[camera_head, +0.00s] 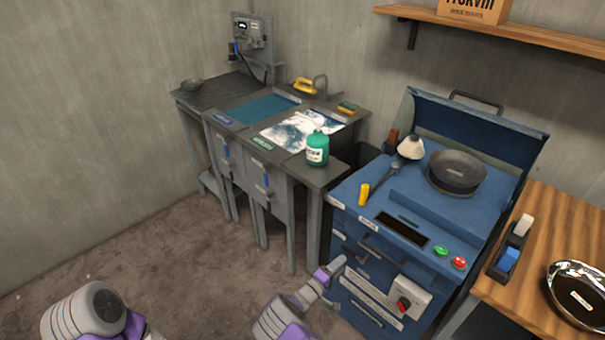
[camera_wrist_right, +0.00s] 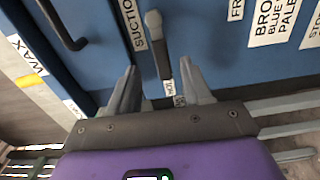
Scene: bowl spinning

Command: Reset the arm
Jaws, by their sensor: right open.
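My right arm reaches in from the bottom of the head view. Its gripper (camera_head: 330,278) is low in front of the left side of the blue machine (camera_head: 408,215). In the right wrist view the gripper (camera_wrist_right: 161,88) is open, its two grey fingers apart and pointing at the blue front. A grey lever (camera_wrist_right: 159,45) beside a SUCTION label (camera_wrist_right: 132,22) shows between and beyond the fingers. I see nothing held, and cannot tell whether the fingers touch the lever. My left arm (camera_head: 85,315) shows at the bottom left; its gripper is out of view.
A dark round pan (camera_head: 456,172) sits on the machine. A wooden table (camera_head: 555,225) with a shiny dish (camera_head: 580,292) stands at right. A grey sink bench (camera_head: 330,172) with a green bottle (camera_head: 317,148) stands behind. The floor (camera_head: 180,270) at left is clear.

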